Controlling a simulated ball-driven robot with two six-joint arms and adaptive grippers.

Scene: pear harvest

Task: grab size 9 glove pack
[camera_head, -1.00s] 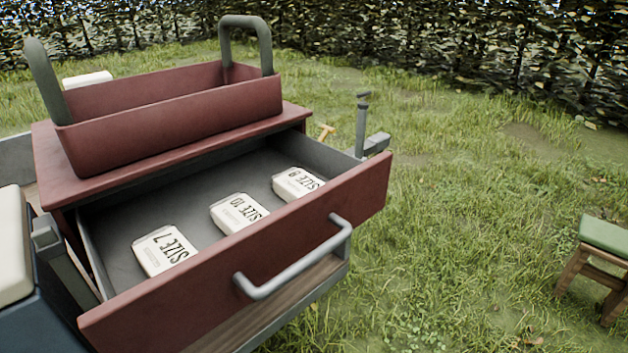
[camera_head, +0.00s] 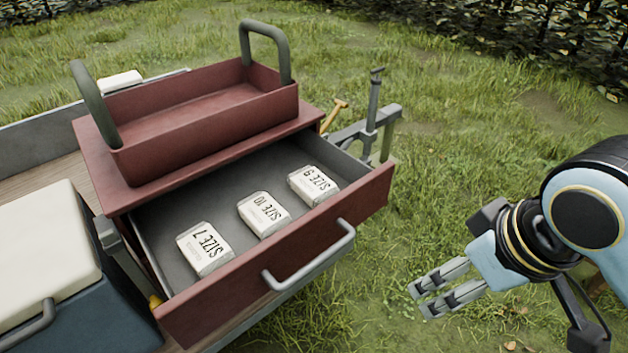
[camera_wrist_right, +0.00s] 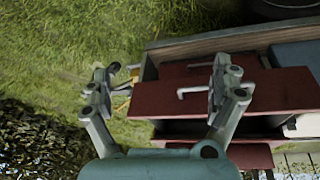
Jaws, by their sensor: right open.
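The size 9 glove pack (camera_head: 313,184) is a white pack with dark lettering, lying in the open drawer (camera_head: 236,301) at its right end. The size 10 pack (camera_head: 263,214) lies in the middle and the size 7 pack (camera_head: 204,248) at the left end. My right gripper (camera_head: 418,301) is open and empty, outside the drawer to the right of its handle, over the grass. In the right wrist view, its two fingers (camera_wrist_right: 160,86) are spread apart with the red drawer front beyond them. My left gripper is not in view.
A red tray (camera_head: 205,125) with grey handles stands on top of the drawer cabinet. A blue box with a cream lid (camera_head: 45,262) is at the left. A grey post (camera_head: 372,110) rises behind the drawer's right end. The drawer handle (camera_head: 312,258) sticks out in front.

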